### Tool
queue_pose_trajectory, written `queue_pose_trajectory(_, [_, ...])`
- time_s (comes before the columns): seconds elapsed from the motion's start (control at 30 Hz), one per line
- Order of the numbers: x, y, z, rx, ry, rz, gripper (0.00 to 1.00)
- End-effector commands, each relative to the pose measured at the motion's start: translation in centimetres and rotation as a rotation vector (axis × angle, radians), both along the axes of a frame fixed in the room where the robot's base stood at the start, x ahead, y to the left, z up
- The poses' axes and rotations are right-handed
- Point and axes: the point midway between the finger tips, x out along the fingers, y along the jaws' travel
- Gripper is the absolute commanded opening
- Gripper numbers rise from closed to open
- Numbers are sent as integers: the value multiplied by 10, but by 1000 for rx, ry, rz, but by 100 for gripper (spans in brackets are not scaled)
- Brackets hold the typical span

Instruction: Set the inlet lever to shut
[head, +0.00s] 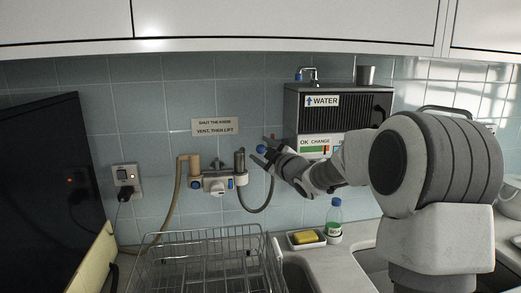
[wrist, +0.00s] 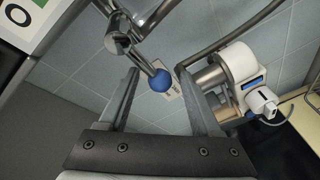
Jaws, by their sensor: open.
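The lever (wrist: 147,63) is a metal rod with a blue ball knob (wrist: 159,80) on its end, joined to a metal pipe fitting (wrist: 117,42). In the head view my gripper (head: 262,149) is at the knob. I cannot tell whether a finger touches it. The lever's pivot is hidden behind my gripper in the head view.
A white wall valve with blue caps (head: 215,184) and hoses sits left of my gripper. A sign (head: 218,126) above reads to shut something and vent, then lift. Below are a wire rack (head: 205,262), a yellow sponge on a dish (head: 306,237) and a green-labelled bottle (head: 334,222).

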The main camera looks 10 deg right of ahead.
Motion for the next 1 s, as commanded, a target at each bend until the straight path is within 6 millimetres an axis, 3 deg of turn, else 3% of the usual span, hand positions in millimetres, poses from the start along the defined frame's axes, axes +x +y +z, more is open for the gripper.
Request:
queue_pose_trajectory(0.43, [9, 3, 0, 0, -1, -1, 65])
queue_pose_trajectory(0.8, [9, 3, 0, 0, 0, 0, 0])
queue_pose_trajectory(1.0, [9, 3, -1, 1, 1, -1, 0])
